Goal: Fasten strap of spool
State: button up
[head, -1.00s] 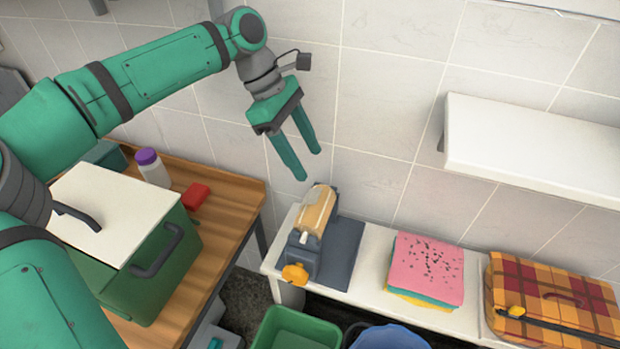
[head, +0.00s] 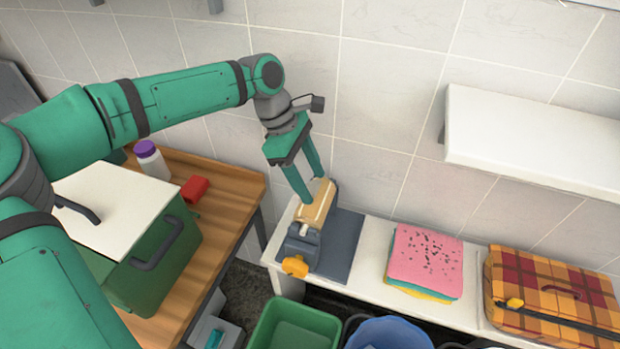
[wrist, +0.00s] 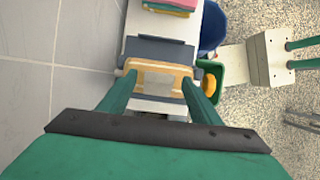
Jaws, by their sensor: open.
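A tan spool (head: 319,207) sits in a blue-grey holder (head: 303,243) with an orange knob (head: 295,265), on the white bench. In the wrist view the spool (wrist: 137,66) lies crosswise, with a pale patch (wrist: 158,82) on its middle that may be the strap; I cannot tell whether it is fastened. My gripper (head: 314,188) is open and points down at the spool. In the wrist view its two fingers (wrist: 158,84) reach toward opposite ends of the spool, with nothing held. Contact cannot be told. The fingers hide part of the spool in the head view.
Folded towels (head: 425,257) and a plaid case (head: 550,293) lie to the right on the white bench (head: 372,285). A white shelf (head: 530,140) juts from the wall above. A green bin (head: 262,335) and a blue bucket (head: 388,335) stand below. A wooden table (head: 232,205) is at left.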

aim_at(317, 187)
jog(key=shift+f, duration=0.1)
jog(key=shift+w, duration=0.1)
jog(key=c, duration=1.1)
jog(key=shift+s+d+f+y, duration=0.15)
jog(key=shift+s+d+y, duration=0.1)
jog(key=shift+d+y, duration=0.5)
jog(key=shift+s+d+f+t+y, duration=0.1)
jog(key=shift+d+f+t+y, duration=0.15)
jog(key=shift+y, duration=0.4)
jog(key=shift+s+d+f+t+y, duration=0.15)
jog(key=shift+t+y, duration=0.2)
jog(key=shift+y, duration=0.25)
jog(key=shift+w+a, duration=0.1)
jog(key=shift+w, duration=0.05)
jog(key=o, duration=1.1)
notch_tip(317, 187, up, 11)
jog(key=shift+a, duration=0.2)
